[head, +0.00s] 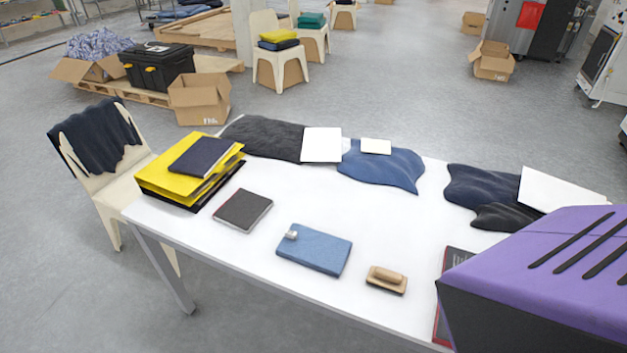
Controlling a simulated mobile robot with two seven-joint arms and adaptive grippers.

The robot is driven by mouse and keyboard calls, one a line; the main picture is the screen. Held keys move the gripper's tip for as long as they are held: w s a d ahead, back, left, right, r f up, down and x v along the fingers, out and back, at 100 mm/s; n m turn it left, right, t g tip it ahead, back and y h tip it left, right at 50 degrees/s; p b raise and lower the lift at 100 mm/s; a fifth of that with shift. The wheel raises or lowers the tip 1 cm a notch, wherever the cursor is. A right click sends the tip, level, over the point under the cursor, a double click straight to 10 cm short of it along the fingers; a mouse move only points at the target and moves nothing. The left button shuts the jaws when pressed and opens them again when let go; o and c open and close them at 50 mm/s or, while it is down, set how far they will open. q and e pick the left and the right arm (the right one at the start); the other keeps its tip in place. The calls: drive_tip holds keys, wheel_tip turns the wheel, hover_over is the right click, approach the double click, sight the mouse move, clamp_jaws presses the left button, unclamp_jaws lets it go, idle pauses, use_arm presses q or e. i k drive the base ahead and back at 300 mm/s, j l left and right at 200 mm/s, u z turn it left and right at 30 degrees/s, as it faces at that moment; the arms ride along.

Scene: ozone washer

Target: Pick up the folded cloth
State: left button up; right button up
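A flat blue folded cloth (315,249) lies on the front middle of the white table, with a small silver object (291,235) on its left end. A smaller dark navy folded piece (202,157) lies on top of a yellow stack (160,178) at the table's left end. I cannot tell which of the two the task means. Neither of my grippers shows in the head view.
On the white table (250,280) lie a dark notebook (243,210), a wooden-handled brush or block (386,279), and unfolded dark and blue garments (380,168) with white sheets. A purple slotted box (540,265) covers the right end. A cream chair (110,185) stands left.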

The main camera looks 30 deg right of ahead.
sight(325, 253)
drive_tip(key=z, duration=1.05)
